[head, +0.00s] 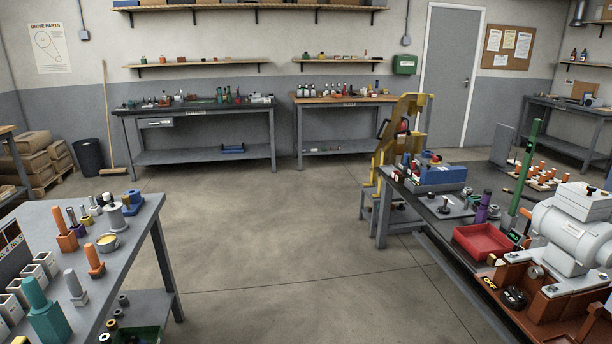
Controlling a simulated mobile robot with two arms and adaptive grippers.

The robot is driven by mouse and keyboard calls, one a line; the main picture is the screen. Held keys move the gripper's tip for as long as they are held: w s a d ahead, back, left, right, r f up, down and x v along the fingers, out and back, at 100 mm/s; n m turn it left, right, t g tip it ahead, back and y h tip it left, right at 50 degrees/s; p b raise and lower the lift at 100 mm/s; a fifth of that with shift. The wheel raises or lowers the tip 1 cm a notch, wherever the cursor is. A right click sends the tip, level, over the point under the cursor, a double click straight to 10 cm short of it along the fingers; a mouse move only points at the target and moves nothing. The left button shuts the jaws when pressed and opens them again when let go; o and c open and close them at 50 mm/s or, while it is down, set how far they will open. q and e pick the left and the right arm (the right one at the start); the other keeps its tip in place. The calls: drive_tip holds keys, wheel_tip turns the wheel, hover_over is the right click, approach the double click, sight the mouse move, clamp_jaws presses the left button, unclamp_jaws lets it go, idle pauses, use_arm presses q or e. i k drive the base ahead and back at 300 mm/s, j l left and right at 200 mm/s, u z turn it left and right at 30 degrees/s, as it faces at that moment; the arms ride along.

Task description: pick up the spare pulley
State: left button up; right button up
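I cannot tell for sure which thing is the spare pulley. A small black rounded part (515,297) lies at the front of the right bench, by the reddish-brown base (560,325) of a grey motor-like machine (575,232). A small grey round part (537,272) sits on that base. A red tray (482,241) stands on the bench behind them, and it looks mostly empty. Neither of my grippers is in view.
The right bench (428,218) also holds a green post (525,165) and a blue box (440,176). A yellow frame (398,135) stands behind it. The floor (265,235) between is clear.

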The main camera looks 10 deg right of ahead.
sight(493, 213)
drive_tip(key=i+j, duration=0.1)
drive_tip(key=i, duration=1.85)
drive_tip(key=i+z, duration=0.9)
drive_tip(key=i+j+z, duration=0.2)
drive_tip(key=z, duration=0.25)
drive_tip(key=i+j+z, duration=0.45)
drive_tip(key=k+l, duration=0.1)
